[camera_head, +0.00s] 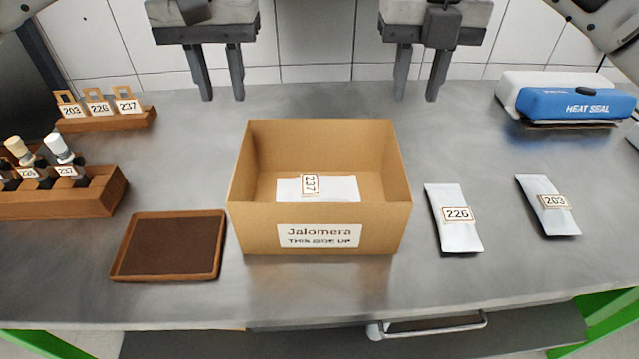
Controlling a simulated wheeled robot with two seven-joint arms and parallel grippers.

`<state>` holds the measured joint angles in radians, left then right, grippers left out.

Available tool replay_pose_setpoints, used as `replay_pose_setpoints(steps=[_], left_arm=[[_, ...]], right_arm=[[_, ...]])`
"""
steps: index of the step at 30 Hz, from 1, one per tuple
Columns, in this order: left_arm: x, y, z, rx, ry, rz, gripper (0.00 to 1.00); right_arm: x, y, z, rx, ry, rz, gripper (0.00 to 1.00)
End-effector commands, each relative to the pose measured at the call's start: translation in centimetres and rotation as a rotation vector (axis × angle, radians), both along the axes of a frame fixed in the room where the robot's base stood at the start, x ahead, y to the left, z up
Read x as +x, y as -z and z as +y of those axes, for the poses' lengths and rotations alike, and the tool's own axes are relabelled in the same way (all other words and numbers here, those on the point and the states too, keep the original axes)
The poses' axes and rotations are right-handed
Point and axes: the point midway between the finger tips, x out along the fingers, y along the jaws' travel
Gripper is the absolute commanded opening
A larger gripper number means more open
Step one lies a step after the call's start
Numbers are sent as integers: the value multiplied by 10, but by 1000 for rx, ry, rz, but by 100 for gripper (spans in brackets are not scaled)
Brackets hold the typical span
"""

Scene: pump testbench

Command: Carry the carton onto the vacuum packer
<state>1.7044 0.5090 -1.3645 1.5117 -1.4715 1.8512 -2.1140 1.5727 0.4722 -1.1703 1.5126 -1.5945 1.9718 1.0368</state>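The carton (252,238) is an open-topped brown cardboard box in the middle of the steel table, with a front label reading "Jalomera THIS SIDE UP". A white packet (335,188) tagged 237 lies inside it. A blue and white machine marked HEAT SEAL (576,103) stands at the back right; I cannot tell whether it is the vacuum packer. My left gripper (221,97) is open and empty, behind and left of the carton. My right gripper (418,98) is open and empty, behind and right of it. Both are apart from the carton.
White packets tagged 226 (455,235) and 203 (549,215) lie right of the carton. A brown tray (168,247) sits close on its left. Two wooden racks, a back one (110,123) and a front one (60,206), stand at left. The table's front strip is clear.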

Motion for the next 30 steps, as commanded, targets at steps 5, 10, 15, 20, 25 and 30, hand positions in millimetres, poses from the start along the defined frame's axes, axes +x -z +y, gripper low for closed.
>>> replay_pose_setpoints(steps=[5, 10, 15, 20, 25, 30], left_arm=[[0, 1, -1, -3, 0, 2, 29], [-1, 16, -1, -4, 0, 5, 29], [-1, 46, -1, -3, -1, 6, 29], [-1, 78, -1, -4, -1, 7, 29], [-2, 112, -1, -5, 0, 6, 29], [-1, 139, -1, -4, 0, 5, 29]], right_arm=[[0, 1, 0, 0, 0, 1, 29], [0, 16, 0, -1, -1, 3, 29], [-1, 46, 0, 0, -1, 5, 29], [-1, 78, 0, 0, -1, 5, 29], [-1, 112, 0, 0, -1, 4, 29], [-1, 139, 0, 0, 0, 3, 29]])
